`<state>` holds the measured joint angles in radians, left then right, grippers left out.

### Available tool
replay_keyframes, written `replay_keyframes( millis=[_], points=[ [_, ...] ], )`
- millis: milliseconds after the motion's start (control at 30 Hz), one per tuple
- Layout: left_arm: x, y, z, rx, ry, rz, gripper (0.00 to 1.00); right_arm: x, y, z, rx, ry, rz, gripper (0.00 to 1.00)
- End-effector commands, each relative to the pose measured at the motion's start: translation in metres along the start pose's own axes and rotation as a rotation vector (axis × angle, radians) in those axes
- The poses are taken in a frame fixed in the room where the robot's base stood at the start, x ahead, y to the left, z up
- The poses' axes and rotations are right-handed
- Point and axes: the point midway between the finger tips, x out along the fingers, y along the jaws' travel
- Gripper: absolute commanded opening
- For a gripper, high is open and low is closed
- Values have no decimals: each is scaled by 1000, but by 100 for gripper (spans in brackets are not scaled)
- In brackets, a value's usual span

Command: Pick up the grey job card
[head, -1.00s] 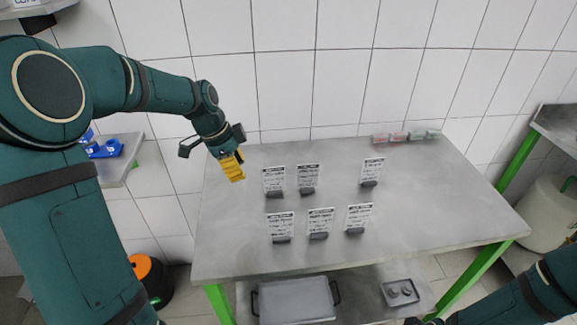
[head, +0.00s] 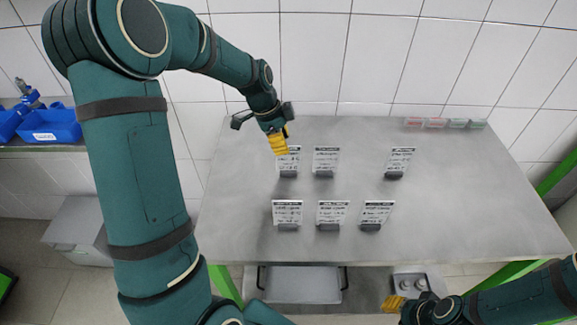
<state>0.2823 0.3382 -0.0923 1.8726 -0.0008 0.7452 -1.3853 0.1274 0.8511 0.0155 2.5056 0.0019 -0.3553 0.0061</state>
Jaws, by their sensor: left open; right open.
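Several upright job cards stand in dark holders on the metal table (head: 480,215), in two rows. The back row has a left card (head: 290,160), a middle card (head: 326,158) and a right card (head: 400,159). The front row has a left card (head: 287,212), a middle card (head: 332,212) and a right card (head: 377,212). All look pale with dark print; I cannot tell which is the grey one. My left gripper (head: 279,146), with yellow fingertips, is open beside the back left card and partly covers its top left corner. My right gripper (head: 393,303) is open and empty, low at the front.
Small red and green items (head: 443,123) lie along the table's back edge. Blue bins (head: 52,125) stand at the far left. The table's right side is clear.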

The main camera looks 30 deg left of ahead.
Motion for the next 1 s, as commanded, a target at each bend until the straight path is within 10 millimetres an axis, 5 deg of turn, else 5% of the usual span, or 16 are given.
replay_keyframes(
  millis=[267,567,833,933,1000],
  points=[
    [16,0,-2,0,0,1,37,2,1,1,-1,-2,0,34],
    [56,-2,-5,-1,-1,2,37,8,3,4,-2,-8,-1,34],
    [58,-3,-6,-1,0,0,36,8,3,4,-3,-8,-1,34],
    [58,-3,-6,-1,0,0,1,8,3,4,-3,-8,-1,34],
    [58,-3,-6,-1,0,0,0,8,3,4,-2,-8,-1,34]
  ],
)
